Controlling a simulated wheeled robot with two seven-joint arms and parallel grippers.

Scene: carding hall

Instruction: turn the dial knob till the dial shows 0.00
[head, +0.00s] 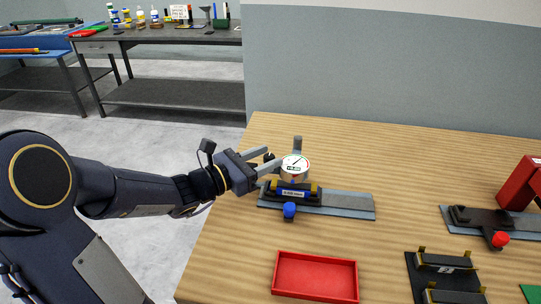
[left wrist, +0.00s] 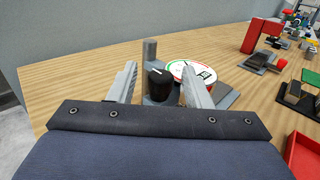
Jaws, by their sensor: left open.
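The dial (head: 295,168) is a round white face with a green and red rim and a dark readout whose digits are too small to read surely. It stands on a grey gauge fixture (head: 345,203) on the wooden table, and shows in the left wrist view (left wrist: 181,71). The black dial knob (left wrist: 159,83) has a white mark on top and sits left of the dial in the left wrist view. My left gripper (head: 274,155) is open, its fingers on either side of the knob, with no clear contact visible. My right gripper is not in view.
A grey post (head: 297,143) stands just behind the dial, and a blue knob (head: 289,210) is at the fixture's front. A red tray (head: 315,276) lies in front. A second fixture with a red knob (head: 500,239) and a black stand (head: 447,262) are to the right.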

